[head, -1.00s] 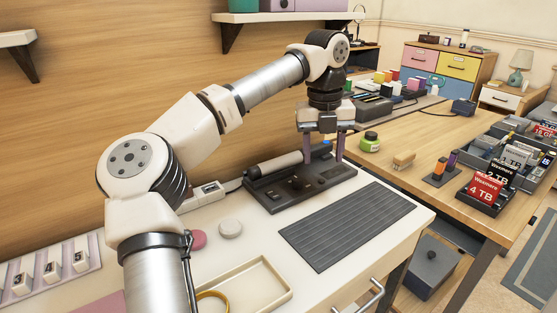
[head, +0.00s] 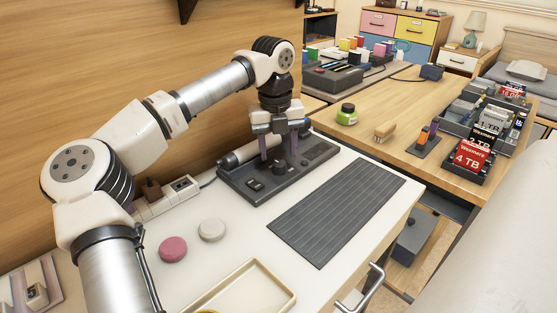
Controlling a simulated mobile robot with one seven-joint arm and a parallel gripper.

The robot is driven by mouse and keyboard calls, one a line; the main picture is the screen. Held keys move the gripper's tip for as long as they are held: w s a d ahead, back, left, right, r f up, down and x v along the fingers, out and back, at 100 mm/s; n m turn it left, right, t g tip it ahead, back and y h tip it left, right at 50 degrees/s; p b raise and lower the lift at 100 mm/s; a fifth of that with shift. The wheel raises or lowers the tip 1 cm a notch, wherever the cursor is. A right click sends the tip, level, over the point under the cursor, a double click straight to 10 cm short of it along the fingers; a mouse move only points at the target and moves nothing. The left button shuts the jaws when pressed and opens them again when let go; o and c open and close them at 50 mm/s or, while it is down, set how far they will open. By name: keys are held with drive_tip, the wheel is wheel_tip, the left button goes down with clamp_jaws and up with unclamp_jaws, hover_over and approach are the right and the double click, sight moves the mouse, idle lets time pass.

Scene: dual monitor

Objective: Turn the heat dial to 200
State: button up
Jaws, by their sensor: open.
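A dark grey control unit (head: 232,186) lies on the white desk against the wooden wall. Small dark controls show on its top, one of them a raised piece (head: 253,184) towards its left end. A small knob-like part (head: 278,169) sits just below my fingers in the picture. Which of these is the heat dial, and its setting, are too small to read. A grey cylindrical handle lies along the unit's back edge. My gripper (head: 279,157) is open, pointing down over the middle of the unit, its two purple-grey fingers apart. Whether the fingertips touch the unit I cannot tell.
A dark ribbed mat (head: 338,208) lies in front of the unit. A pink disc (head: 173,249), a white disc (head: 212,230) and a beige tray (head: 205,303) are at the left front. A power strip (head: 182,185) runs along the wall. A wooden table (head: 400,105) stands beyond.

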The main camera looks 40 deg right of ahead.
sight(279, 163)
drive_tip(key=shift+d+f, duration=0.1)
drive_tip(key=shift+f, duration=1.6)
drive_tip(key=c, duration=1)
drive_tip(key=shift+o, duration=0.2)
